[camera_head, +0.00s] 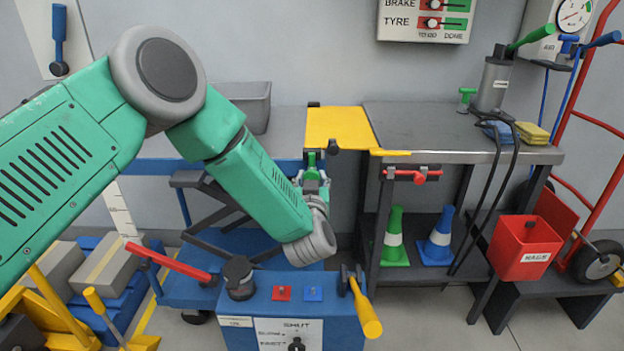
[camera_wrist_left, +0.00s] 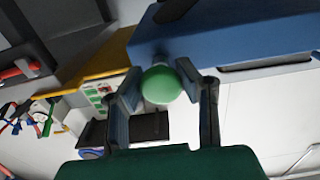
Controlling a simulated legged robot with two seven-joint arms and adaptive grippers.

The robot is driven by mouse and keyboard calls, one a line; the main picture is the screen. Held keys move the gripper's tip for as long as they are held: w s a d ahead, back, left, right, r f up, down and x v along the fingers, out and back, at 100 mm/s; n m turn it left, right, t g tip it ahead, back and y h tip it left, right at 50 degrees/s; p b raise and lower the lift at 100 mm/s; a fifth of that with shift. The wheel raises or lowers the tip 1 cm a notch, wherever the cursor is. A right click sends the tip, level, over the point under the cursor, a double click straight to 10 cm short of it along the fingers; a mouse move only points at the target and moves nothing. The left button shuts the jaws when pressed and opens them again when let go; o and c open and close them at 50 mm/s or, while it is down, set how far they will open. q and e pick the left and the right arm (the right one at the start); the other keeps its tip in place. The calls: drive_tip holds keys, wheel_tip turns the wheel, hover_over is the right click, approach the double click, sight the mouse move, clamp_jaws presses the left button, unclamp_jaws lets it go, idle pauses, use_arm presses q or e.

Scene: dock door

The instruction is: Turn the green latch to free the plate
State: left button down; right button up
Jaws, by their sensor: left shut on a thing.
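The yellow plate (camera_head: 338,128) lies flat, bridging the gap between the blue cart's top and the grey metal bench. The green latch (camera_head: 311,158) is at the cart's edge, just below the plate's near left corner. My left gripper (camera_head: 314,177) reaches it from the near side, and the wrist partly hides the area below. In the left wrist view, the latch's round green knob (camera_wrist_left: 161,85) sits between the two fingers (camera_wrist_left: 163,90), which are closed around it. The latch's pivot is mostly hidden there. My right gripper is in neither view.
A blue box (camera_head: 340,325) with a red lever and a yellow handle stands in front. Green and blue cones (camera_head: 394,238) and a red bin (camera_head: 527,247) are on the right. A grey tray (camera_head: 248,105) sits behind my arm.

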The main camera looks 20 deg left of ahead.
use_arm(q)
drive_tip(key=shift+n, duration=0.3)
drive_tip(key=n+p, duration=0.1)
drive_tip(key=n, duration=0.2)
drive_tip(key=n+p, duration=0.1)
drive_tip(key=n, duration=0.8)
drive_tip(key=shift+d+f+n, duration=0.1)
drive_tip(key=shift+n, duration=0.2)
drive_tip(key=shift+s+n+b, duration=0.1)
drive_tip(key=shift+n+b, duration=0.35)
drive_tip(key=shift+n, duration=1.85)
drive_tip(key=shift+f, duration=0.1)
drive_tip(key=c, duration=1.1)
unclamp_jaws()
drive_tip(key=shift+r, duration=0.2)
